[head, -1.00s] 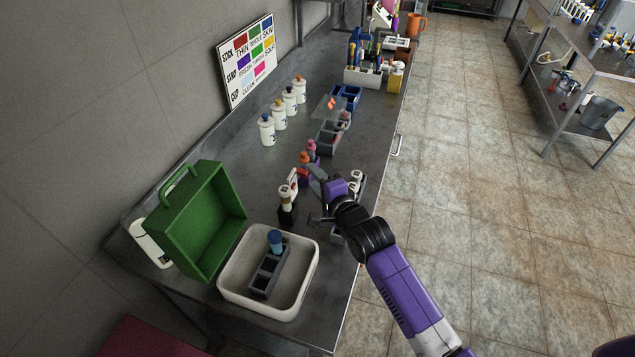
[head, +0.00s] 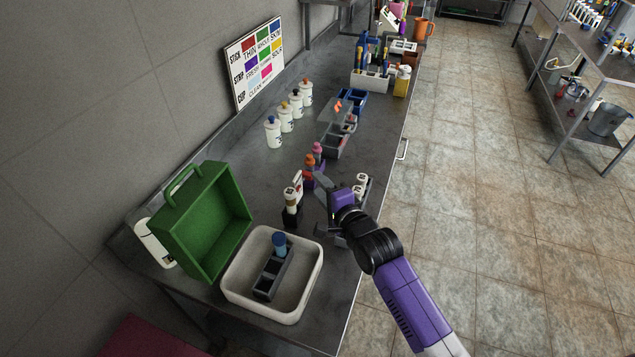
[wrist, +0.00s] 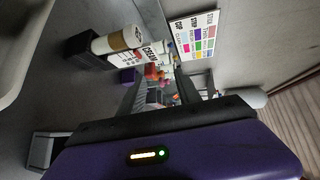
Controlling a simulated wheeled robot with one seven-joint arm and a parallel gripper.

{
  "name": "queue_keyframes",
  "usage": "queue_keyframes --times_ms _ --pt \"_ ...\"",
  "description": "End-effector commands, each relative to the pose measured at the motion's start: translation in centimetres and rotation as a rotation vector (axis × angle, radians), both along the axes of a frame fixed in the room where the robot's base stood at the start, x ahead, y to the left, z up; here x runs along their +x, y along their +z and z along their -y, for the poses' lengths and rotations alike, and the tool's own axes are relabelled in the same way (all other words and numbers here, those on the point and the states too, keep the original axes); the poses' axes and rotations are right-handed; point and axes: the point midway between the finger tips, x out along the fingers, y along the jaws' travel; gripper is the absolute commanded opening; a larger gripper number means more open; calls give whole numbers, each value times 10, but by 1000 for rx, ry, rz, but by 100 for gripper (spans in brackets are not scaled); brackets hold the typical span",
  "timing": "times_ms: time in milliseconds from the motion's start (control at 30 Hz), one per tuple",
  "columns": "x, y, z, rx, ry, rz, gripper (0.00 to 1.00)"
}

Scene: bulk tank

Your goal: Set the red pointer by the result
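I cannot make out a red pointer for certain in either view. A wall board (head: 254,63) with coloured squares and words leans at the back of the bench; it also shows in the wrist view (wrist: 194,37). A white card (head: 298,187) with small print stands beside a white bottle with a brown band (head: 291,202) in a black holder. In the wrist view the card (wrist: 150,54) and bottle (wrist: 118,41) are left of my fingers. My gripper (head: 326,194) is above the bench, right of the card. Its fingers (wrist: 160,80) are apart and nothing shows held.
A green open case (head: 200,220) and a white tray (head: 229,288) with a grey rack stand at the near end. Orange- and pink-capped bottles (head: 313,160) stand just beyond my gripper. Several white bottles (head: 285,118) line the back.

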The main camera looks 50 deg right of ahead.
Motion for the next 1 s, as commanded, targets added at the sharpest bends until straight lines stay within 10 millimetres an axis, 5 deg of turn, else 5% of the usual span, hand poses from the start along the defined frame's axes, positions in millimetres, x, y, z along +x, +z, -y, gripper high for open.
queue_keyframes --times_ms 300,733,1000 --pt "11 -37 -3 -51 29 130 40" --pt "15 -46 15 -100 -39 187 40" --pt "49 -45 31 -100 -39 188 40"
